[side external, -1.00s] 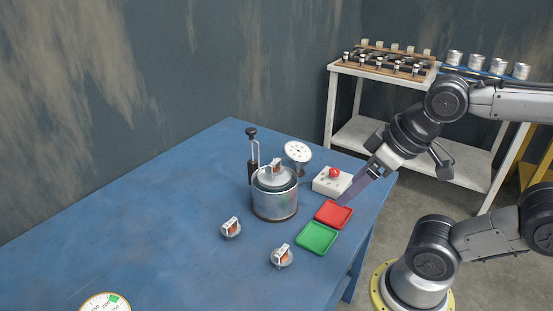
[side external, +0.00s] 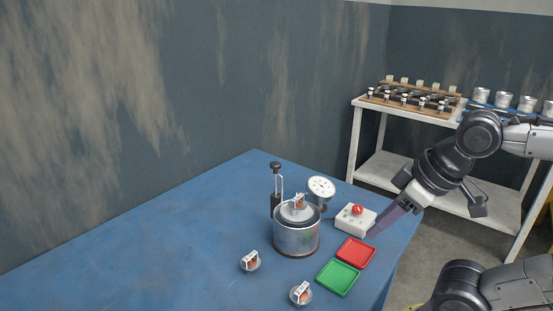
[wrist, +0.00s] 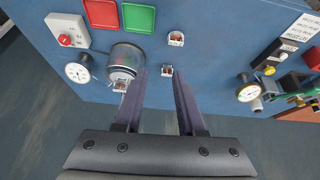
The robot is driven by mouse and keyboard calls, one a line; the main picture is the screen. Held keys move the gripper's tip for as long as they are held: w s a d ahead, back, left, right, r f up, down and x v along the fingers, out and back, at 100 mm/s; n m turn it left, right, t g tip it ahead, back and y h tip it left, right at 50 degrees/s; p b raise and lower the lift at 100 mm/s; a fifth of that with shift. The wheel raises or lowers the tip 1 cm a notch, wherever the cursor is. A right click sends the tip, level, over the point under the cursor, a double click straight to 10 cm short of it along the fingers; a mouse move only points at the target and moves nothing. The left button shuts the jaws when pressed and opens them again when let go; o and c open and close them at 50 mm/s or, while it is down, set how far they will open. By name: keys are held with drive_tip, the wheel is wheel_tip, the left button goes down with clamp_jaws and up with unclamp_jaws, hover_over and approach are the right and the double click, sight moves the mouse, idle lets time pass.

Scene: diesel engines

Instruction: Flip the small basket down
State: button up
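A round metal pot (side external: 297,238) stands on the blue table, with a lidded insert bearing a small white and orange handle (side external: 299,201) in its mouth. Two small round pieces with similar handles lie on the table, one left of the pot (side external: 250,262) and one in front (side external: 300,294). I cannot tell which of these is the small basket. The pot also shows in the wrist view (wrist: 124,58), left of the fingers. My gripper (side external: 373,233) is above the table's right side, by the white box. In the wrist view its fingers (wrist: 164,76) are apart and empty.
A black-knobbed lever (side external: 276,185) and a dial (side external: 321,188) stand behind the pot. A white box with a red button (side external: 355,219), a red tray (side external: 355,252) and a green tray (side external: 338,277) are to its right. The table's left is clear.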

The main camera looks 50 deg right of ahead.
drive_tip(key=shift+n, duration=0.4)
drive_tip(key=w+r, duration=0.2)
drive_tip(key=r, duration=0.1)
drive_tip(key=w+r, duration=0.2)
drive_tip(key=r, duration=0.1)
drive_tip(key=w+r, duration=0.2)
drive_tip(key=r, duration=0.2)
drive_tip(key=shift+w+d, duration=0.2)
drive_tip(key=shift+d, duration=0.05)
clamp_jaws()
drive_tip(key=w+d+r, duration=0.2)
drive_tip(key=w+r, duration=0.4)
drive_tip(key=w, duration=0.3)
drive_tip(key=w+d+f+g, duration=0.1)
drive_tip(key=w+d, duration=0.3)
drive_tip(key=w, duration=0.3)
drive_tip(key=w+d+f+m+g, duration=0.1)
drive_tip(key=w+d+f, duration=0.1)
drive_tip(key=w+d, duration=0.2)
drive_tip(key=w, duration=0.3)
drive_tip(key=shift+f, duration=0.3)
